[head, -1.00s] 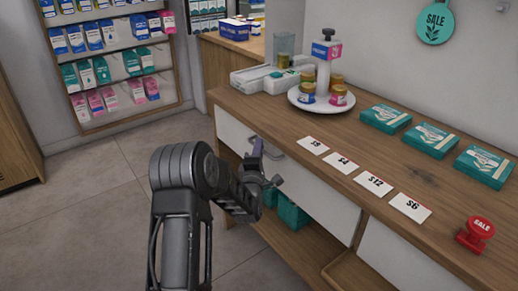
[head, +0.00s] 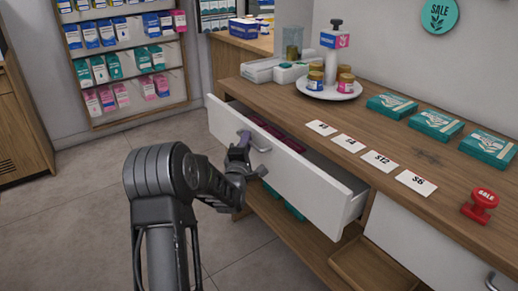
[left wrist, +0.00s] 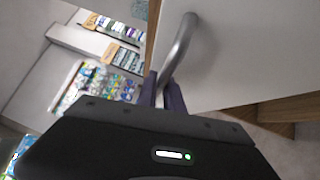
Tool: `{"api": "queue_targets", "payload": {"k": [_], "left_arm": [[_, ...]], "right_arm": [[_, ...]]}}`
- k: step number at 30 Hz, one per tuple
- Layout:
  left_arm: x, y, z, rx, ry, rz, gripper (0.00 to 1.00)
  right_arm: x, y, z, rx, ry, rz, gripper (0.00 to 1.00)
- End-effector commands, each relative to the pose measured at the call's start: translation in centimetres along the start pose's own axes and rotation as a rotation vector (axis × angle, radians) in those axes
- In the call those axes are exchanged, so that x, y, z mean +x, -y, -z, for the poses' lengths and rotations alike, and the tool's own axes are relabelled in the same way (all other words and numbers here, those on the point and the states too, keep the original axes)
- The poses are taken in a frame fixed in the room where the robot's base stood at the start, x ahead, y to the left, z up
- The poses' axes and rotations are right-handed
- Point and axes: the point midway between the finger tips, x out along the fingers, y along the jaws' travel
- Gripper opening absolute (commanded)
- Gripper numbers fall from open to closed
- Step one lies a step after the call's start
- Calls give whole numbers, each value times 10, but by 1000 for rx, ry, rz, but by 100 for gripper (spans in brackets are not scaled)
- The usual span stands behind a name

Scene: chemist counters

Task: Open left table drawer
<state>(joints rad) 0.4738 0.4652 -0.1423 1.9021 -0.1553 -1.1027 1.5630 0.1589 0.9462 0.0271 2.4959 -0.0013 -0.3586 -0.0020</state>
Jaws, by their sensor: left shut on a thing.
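The left table drawer (head: 290,175) has a white front and stands pulled out from the wooden counter, with dark red items (head: 275,133) visible inside. Its curved metal handle (head: 258,143) is on the front. My left gripper (head: 240,152) is at the handle, and in the left wrist view its two fingers (left wrist: 163,92) are shut around the lower end of the handle (left wrist: 180,45). My right gripper is in neither view.
The counter top (head: 300,111) holds price cards, teal boxes (head: 432,125), a white round plate (head: 328,90) with jars and a bottle, and a red stamp (head: 480,205). A second closed drawer (head: 425,240) is at right. Open floor (head: 80,200) lies left.

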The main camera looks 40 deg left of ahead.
Motion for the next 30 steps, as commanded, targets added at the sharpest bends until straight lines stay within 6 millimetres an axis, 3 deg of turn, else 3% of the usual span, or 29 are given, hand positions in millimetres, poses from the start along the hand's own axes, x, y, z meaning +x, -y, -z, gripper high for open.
{"api": "queue_targets", "payload": {"k": [3,15,21,30], "left_arm": [[-18,1,21,1,-2,-1,0],[-89,-20,92,0,-2,2,0],[-111,-27,113,-1,0,3,0],[-121,-31,123,-1,3,4,0]], "right_arm": [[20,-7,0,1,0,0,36],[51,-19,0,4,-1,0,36],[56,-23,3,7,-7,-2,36],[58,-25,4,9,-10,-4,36]]}}
